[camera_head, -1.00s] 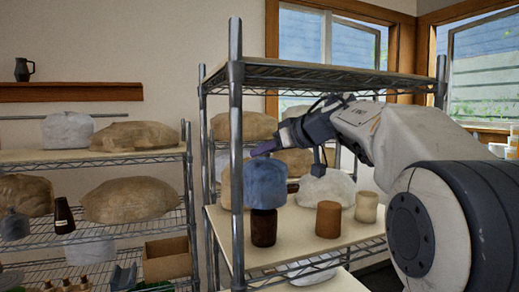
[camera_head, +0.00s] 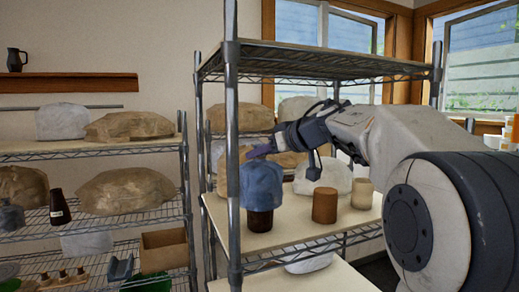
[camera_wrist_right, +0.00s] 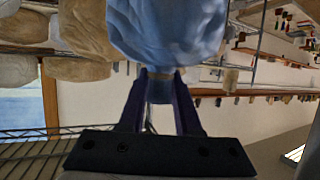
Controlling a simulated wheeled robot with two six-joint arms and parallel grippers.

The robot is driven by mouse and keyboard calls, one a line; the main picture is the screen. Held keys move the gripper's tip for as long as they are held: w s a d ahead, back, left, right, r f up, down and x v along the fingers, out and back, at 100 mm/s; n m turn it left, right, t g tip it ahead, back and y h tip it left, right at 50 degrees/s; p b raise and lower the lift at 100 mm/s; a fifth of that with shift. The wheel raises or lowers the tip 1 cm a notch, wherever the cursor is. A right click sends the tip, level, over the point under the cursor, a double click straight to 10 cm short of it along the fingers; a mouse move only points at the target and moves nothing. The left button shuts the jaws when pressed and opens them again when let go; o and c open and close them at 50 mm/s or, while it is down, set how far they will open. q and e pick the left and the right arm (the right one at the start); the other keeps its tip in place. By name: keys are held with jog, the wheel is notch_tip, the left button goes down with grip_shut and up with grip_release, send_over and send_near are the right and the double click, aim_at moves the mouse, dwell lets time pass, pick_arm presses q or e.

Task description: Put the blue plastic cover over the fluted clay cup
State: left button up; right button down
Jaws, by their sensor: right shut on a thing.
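The blue plastic cover (camera_head: 262,186) is a crinkled, dome-shaped bag, hanging mouth down over a dark brown cup (camera_head: 259,222) on the right rack's shelf. Only the lower part of this cup shows below the cover; its fluting cannot be made out at this size. My right gripper (camera_head: 260,152) is shut on the top of the cover, above the cup. In the right wrist view the cover (camera_wrist_right: 170,30) fills the top middle, pinched between the fingers (camera_wrist_right: 160,88). My left gripper is not in view.
A plain brown cup (camera_head: 324,205) and a tan cup (camera_head: 363,193) stand to the right on the same shelf (camera_head: 290,234). A white-covered lump (camera_head: 325,176) is behind them. The rack's front post (camera_head: 232,150) is close on the left, and its top shelf (camera_head: 330,62) is above my arm.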

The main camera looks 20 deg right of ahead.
jog(key=shift+f+b, duration=1.55)
jog(key=shift+f, duration=1.9)
jog(key=c, duration=0.5)
grip_release()
jog(key=shift+s, duration=0.1)
